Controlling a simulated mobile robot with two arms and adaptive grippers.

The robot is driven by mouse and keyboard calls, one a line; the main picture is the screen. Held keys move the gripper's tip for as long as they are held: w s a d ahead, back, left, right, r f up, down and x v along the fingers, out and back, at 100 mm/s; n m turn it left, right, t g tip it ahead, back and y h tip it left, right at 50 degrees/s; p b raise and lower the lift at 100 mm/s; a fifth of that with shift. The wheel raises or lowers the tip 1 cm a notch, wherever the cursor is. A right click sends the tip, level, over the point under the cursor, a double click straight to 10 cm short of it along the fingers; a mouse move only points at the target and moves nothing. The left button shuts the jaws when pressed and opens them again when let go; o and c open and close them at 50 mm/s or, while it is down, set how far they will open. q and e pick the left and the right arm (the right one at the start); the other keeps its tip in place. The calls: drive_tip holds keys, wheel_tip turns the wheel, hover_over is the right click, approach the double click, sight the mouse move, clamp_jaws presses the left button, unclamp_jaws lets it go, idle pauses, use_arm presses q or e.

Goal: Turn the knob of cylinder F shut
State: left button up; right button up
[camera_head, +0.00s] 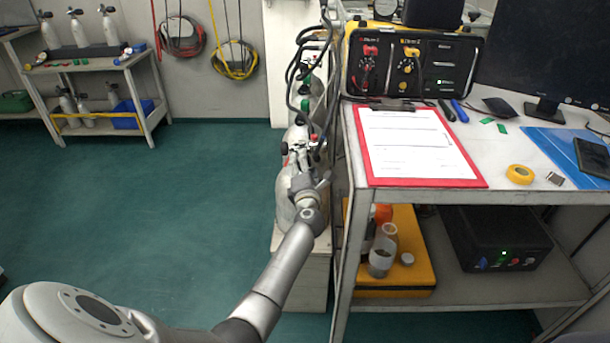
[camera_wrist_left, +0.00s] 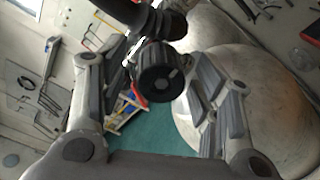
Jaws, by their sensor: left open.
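A black ribbed knob (camera_wrist_left: 160,75) with a pale mark on its face fills the upper middle of the left wrist view. It sits on a dark valve stem. My left gripper (camera_wrist_left: 145,68) is open, with one finger on each side of the knob; I cannot tell whether either touches it. A large pale cylinder (camera_wrist_left: 285,110) shows at right there. In the head view my left gripper (camera_head: 309,172) is at the valve of the nearest cylinder (camera_head: 285,205) in the row, hiding the knob. No letter F is readable. My right gripper is out of view.
Hoses (camera_head: 302,70) and more cylinders (camera_head: 308,95) stand behind the nearest one. A metal workbench (camera_head: 352,225) stands close on the right, carrying a red clipboard (camera_head: 415,145) and a diver air panel (camera_head: 412,63). The green floor (camera_head: 180,200) at left is clear.

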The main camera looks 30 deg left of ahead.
use_arm(q)
drive_tip(key=v, duration=1.1)
drive_tip(key=shift+s+d, duration=0.25)
drive_tip(key=shift+d, duration=0.05)
idle(0.5)
drive_tip(key=shift+c, duration=0.5)
idle(0.4)
